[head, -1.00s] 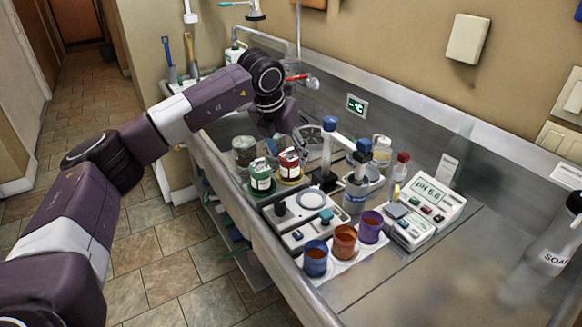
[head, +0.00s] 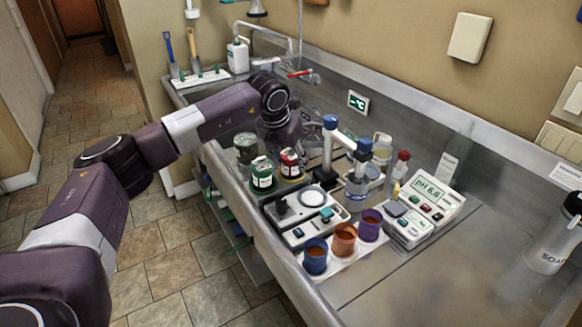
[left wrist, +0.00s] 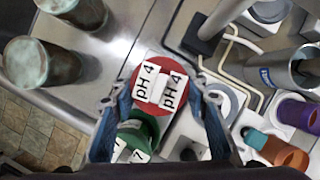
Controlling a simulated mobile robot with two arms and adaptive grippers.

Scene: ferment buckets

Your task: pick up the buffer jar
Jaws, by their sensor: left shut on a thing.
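The red buffer jar (head: 289,161), its lid marked "pH 4" in the left wrist view (left wrist: 160,86), stands upright on the sink-side counter. The green buffer jar (head: 262,173) stands just beside it, nearer the counter's front edge. It also shows in the left wrist view (left wrist: 138,130), partly hidden below the red lid. My left gripper (head: 292,138) comes down behind the red jar. In the left wrist view its blue-grey fingers (left wrist: 160,92) are on both sides of the red jar, shut on it. Its lower grip is hidden. My right gripper is out of view.
A greenish mottled jar (head: 245,148) stands left of the buffer jars. A blue-topped post (head: 329,145), a stirrer plate (head: 297,212), several coloured cups (head: 343,238) and a pH meter (head: 430,197) crowd the right. Bare steel counter (head: 440,270) lies front right.

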